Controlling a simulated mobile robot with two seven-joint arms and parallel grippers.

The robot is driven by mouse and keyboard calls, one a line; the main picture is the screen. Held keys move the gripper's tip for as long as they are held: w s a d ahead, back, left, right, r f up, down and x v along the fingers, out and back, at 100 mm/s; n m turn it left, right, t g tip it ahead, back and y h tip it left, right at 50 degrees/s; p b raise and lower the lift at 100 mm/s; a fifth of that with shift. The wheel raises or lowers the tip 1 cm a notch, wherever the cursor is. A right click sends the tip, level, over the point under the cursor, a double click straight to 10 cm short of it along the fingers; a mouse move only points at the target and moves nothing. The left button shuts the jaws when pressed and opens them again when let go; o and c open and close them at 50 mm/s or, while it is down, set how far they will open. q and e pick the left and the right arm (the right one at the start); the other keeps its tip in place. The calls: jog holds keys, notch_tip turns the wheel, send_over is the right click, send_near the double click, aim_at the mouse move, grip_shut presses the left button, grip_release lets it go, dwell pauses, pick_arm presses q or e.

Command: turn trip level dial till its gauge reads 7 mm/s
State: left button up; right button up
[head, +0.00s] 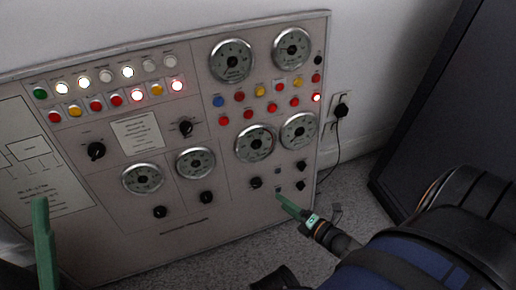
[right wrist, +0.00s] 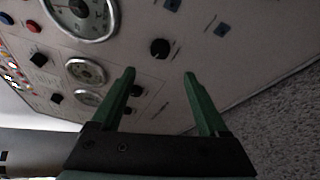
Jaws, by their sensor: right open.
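A grey panel (head: 115,245) carries several round gauges and black knobs; their labels and readings are too small to read, so I cannot tell which knob is the trip level dial. A black knob (head: 256,183) sits below a large gauge (head: 254,142). In the right wrist view this knob (right wrist: 159,48) appears beyond and between my fingertips, apart from them. My right gripper (head: 287,203) is open and empty in front of the panel's lower right; its open fingers show in the wrist view (right wrist: 159,75). One green finger of my left gripper (head: 44,240) shows at lower left.
Lit buttons and lamps (head: 127,72) fill the panel's upper left. Small blue switches (head: 278,170) lie right of the knob. A wall socket with a black plug (head: 341,110) is beside the panel. A dark cabinet (head: 435,100) stands at right; grey carpet (head: 350,205) lies between.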

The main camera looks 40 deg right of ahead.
aim_at(258, 185)
jog(key=b+x, duration=0.3)
jog(key=x, duration=0.6)
jog(key=shift+w+f+b, duration=0.2)
jog(key=shift+w+b, duration=0.1)
jog(key=shift+w+f, duration=0.1)
jog(key=shift+w, duration=0.6)
jog(key=shift+c, duration=0.2)
jog(key=shift+a, duration=0.1)
grip_shut()
